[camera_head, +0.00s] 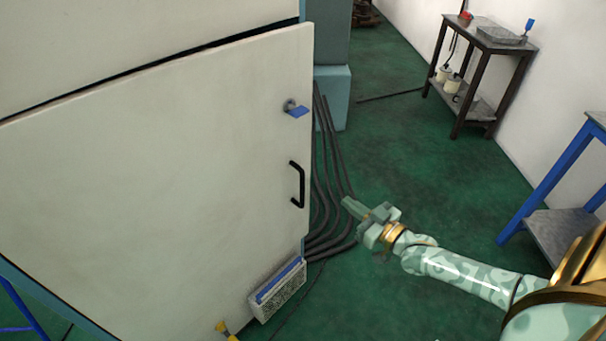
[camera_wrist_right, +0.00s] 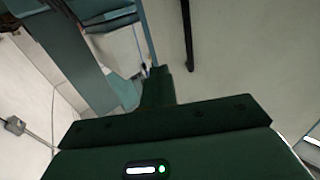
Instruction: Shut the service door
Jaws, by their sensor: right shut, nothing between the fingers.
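The service door (camera_head: 160,185) is a large cream panel filling the left of the head view. A dark gap runs along its top edge, and its right edge stands slightly proud of the blue frame, so it looks a little ajar. A black handle (camera_head: 297,184) and a blue latch (camera_head: 296,108) sit near that edge. My right gripper (camera_head: 348,203) is shut and empty, just right of the handle and apart from it in the head view. In the right wrist view, its finger (camera_wrist_right: 156,88) points towards a cream surface with a black bar, probably the handle. My left gripper is out of view.
Dark cables (camera_head: 325,160) run down to the floor beside the door edge. A vented box (camera_head: 278,290) is low by the door. A dark cart (camera_head: 482,75) and a blue-framed table (camera_head: 560,180) stand on the right. Green floor (camera_head: 420,165) between is clear.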

